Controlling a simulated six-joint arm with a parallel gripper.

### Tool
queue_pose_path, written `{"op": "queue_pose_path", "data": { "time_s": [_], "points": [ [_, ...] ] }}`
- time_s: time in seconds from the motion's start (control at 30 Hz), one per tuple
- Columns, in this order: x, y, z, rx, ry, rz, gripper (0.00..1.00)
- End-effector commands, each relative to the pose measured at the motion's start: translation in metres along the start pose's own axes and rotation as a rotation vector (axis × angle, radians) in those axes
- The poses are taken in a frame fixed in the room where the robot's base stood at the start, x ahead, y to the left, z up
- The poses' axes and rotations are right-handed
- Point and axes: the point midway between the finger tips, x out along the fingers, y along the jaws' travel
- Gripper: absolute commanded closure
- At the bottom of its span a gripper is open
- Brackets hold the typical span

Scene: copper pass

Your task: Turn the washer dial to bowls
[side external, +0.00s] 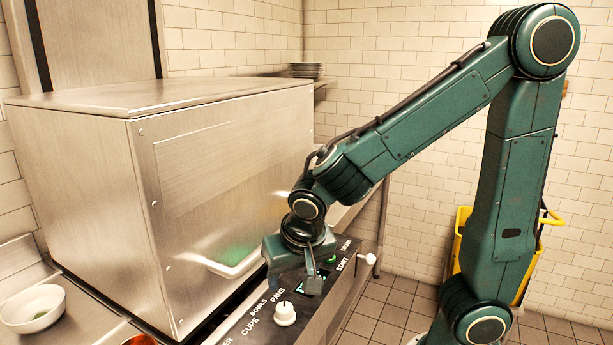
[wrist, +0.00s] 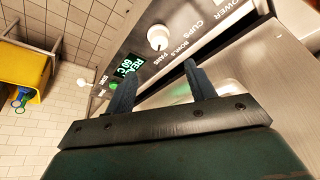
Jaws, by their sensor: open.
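The white round washer dial (side external: 285,313) sits on the dark front panel, beside the printed words CUPS, BOWLS and PANS. It also shows in the wrist view (wrist: 157,38), beyond my fingertips. A small dark mark shows on the dial, but I cannot tell which word it points at. My gripper (side external: 294,284) is over the panel, on the START side of the dial. In the wrist view its two fingers (wrist: 158,70) are spread with nothing between them, apart from the dial.
A lit display (wrist: 124,68) and a green button (side external: 331,260) are on the same panel. The steel washer hood (side external: 90,160) stands close behind. A white bowl (side external: 34,308) is on the left counter. A yellow mop bucket (wrist: 22,80) stands on the tiled floor.

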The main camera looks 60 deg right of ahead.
Motion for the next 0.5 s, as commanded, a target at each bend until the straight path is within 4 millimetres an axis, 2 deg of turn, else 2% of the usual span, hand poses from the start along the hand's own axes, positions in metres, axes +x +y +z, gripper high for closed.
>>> {"op": "queue_pose_path", "data": {
  "time_s": [0.5],
  "points": [
    [0.057,0.001,0.001,0.000,-0.004,0.004,0.45]
  ]
}}
